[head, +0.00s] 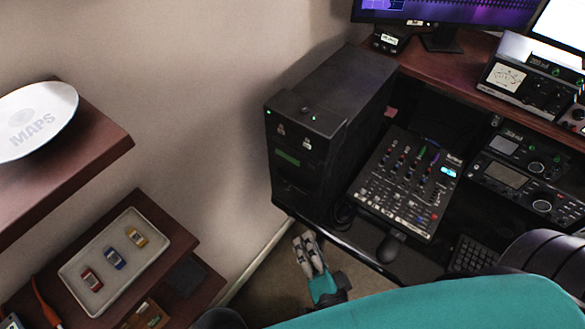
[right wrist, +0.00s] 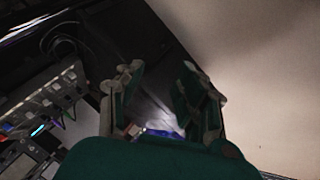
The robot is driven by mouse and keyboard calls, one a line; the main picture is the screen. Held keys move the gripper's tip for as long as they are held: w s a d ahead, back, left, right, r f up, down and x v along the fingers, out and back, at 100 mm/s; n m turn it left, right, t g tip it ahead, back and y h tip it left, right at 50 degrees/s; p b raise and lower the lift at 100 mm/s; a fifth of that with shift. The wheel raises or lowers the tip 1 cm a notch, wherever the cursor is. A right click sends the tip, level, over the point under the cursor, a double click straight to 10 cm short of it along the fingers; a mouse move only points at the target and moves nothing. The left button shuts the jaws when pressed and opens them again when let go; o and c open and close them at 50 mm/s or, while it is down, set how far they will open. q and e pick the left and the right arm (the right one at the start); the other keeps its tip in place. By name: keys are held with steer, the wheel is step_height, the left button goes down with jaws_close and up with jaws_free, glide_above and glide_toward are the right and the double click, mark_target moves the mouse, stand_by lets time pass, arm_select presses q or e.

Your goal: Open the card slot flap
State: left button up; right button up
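The black tower unit (head: 330,110) stands on the low shelf, its front facing left and toward me. A small green display (head: 287,158) sits on its front. The dark area below the display (head: 292,188) may hold the card slot flap, but I cannot make out its outline or state. My right gripper (head: 306,248) is in front of and below the tower, apart from it. In the right wrist view its fingers (right wrist: 160,85) are spread. A small blue and white patch (right wrist: 160,130) shows between them near the palm; I cannot tell what it is. My left gripper is out of view.
A mixer (head: 405,185) and keyboard (head: 473,254) are right of the tower. Bare floor shows below the gripper.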

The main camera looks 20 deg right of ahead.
mark_target(289, 191)
steer(key=p+x, duration=0.1)
steer(key=x, duration=0.4)
steer(key=p+x, duration=0.1)
steer(key=x, duration=0.5)
steer(key=p+x, duration=0.1)
steer(key=x, duration=0.4)
steer(key=shift+w+d+r, duration=0.25)
steer(key=shift+w+f, duration=0.1)
steer(key=shift+w, duration=0.15)
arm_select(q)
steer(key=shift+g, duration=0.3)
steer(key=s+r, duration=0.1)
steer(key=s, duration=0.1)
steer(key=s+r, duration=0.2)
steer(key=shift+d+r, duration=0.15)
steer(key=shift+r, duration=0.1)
arm_select(e)
steer(key=shift+c, duration=0.4)
steer(key=shift+s, duration=0.1)
jaws_close()
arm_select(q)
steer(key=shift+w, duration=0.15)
arm_select(e)
steer(key=shift+f, duration=0.1)
